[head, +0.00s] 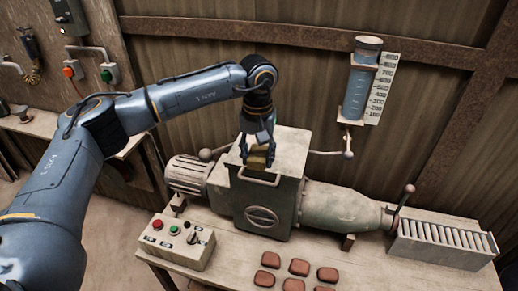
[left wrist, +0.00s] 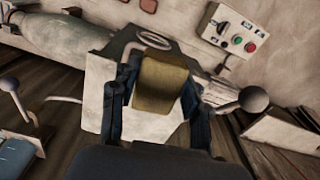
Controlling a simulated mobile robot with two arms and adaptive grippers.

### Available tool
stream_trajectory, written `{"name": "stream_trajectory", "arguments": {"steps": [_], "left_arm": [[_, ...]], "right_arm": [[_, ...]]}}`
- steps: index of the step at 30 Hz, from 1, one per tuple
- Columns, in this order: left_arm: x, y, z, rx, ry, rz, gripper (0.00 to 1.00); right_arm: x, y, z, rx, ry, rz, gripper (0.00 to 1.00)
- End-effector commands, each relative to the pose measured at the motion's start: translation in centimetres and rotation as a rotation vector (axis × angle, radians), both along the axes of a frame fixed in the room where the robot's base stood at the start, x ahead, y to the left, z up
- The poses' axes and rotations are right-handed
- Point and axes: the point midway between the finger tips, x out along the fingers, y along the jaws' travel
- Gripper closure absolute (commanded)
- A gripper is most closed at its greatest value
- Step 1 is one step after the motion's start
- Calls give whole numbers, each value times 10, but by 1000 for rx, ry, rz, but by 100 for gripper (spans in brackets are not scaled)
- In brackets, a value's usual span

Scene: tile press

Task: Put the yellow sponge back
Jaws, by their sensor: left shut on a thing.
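My left gripper (head: 257,149) comes down from above, over the top of the grey-green machine housing (head: 266,207). It is shut on the yellow sponge (head: 258,161). In the left wrist view the sponge (left wrist: 158,86) is a dull yellow-brown block between the two dark fingers, with the pale housing top (left wrist: 103,90) behind it. I cannot tell whether the sponge touches the housing. My right gripper is in neither view.
A control box (head: 176,242) with buttons stands at the table's left. Several red-brown tiles (head: 271,259) lie at the front. A roller rack (head: 443,240) is at the right. A blue measuring cylinder (head: 358,92) hangs on the wall. Ball-ended levers (head: 347,154) stick out near the housing.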

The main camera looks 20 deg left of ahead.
Motion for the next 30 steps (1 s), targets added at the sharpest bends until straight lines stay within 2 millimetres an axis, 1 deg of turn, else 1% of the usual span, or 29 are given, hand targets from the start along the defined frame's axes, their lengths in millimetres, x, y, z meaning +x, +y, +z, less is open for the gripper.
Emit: {"name": "stream_trajectory", "arguments": {"steps": [7, 11, 12, 14, 18, 21, 25, 30], "left_arm": [[-31, -1, -26, -1, 4, -25, 84], [-56, -2, -46, 0, 5, -45, 84], [-67, -2, -56, 0, 7, -53, 84], [-84, -3, -69, 0, 8, -65, 84], [-132, -5, -108, -1, 10, -102, 84], [-162, -7, -133, -1, 10, -126, 84], [-195, -8, -159, -2, 9, -151, 84], [-228, -10, -187, -1, 8, -176, 84]], "right_arm": [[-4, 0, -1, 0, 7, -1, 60], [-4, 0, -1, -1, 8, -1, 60], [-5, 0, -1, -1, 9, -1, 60], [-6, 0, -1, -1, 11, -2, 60], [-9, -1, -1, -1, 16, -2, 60], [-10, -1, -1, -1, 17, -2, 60], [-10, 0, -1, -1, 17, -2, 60], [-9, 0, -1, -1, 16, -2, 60]]}}
